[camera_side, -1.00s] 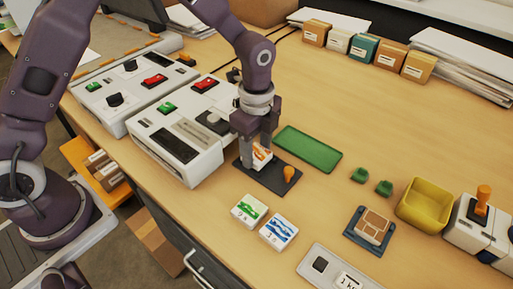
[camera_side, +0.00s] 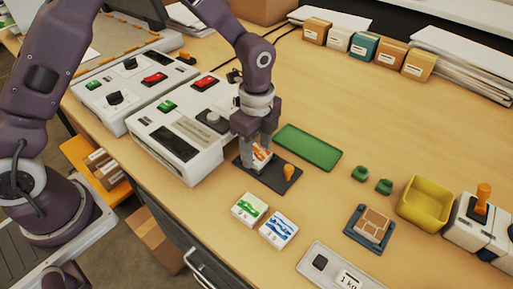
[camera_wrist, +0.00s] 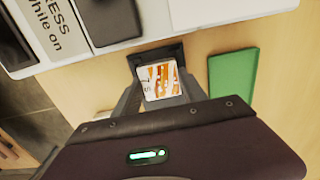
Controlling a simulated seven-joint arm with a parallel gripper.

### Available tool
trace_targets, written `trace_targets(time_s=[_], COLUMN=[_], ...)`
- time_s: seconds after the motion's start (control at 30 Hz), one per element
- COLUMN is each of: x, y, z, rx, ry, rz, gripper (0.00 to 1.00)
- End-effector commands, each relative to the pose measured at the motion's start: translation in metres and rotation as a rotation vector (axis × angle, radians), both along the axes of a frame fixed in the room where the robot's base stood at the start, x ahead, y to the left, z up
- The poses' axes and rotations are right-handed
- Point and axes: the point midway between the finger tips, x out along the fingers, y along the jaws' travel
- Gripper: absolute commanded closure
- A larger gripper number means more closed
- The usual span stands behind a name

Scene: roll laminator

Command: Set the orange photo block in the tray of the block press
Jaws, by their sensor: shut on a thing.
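The orange photo block (camera_side: 261,157) is a white block with an orange picture on top; it also shows in the wrist view (camera_wrist: 160,80). My gripper (camera_side: 259,150) is shut on it, with a finger on either side. The block is low over the left part of a dark tray (camera_side: 275,182) that has an orange knob (camera_side: 288,172) at its right. This dark tray lies in front of the white press machine (camera_side: 178,140). Whether the block touches the tray's floor I cannot tell, as the fingers hide its lower edge.
A green mat (camera_side: 308,148) lies behind the tray. A green-picture block (camera_side: 249,209) and a blue-picture block (camera_side: 279,231) lie in front. A yellow bin (camera_side: 424,203), small green pieces (camera_side: 360,174) and a scale (camera_side: 335,275) are to the right.

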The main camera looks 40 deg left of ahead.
Motion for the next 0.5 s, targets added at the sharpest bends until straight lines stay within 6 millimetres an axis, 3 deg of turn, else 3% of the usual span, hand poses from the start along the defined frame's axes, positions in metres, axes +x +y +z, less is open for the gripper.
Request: trace_targets(time_s=[0.1,0.13,0.17,0.5], x=[0.0001,0.0001,0.0001,0.0001], y=[0.0,0.0001,0.0,0.0001], z=[0.0002,0.0002,0.0002,0.0006], rx=[0.0,0.0,0.0,0.0], ry=[0.0,0.0,0.0,0.0], rz=[0.0,0.0,0.0,0.0], gripper=[0.92,0.49,0.43,0.42])
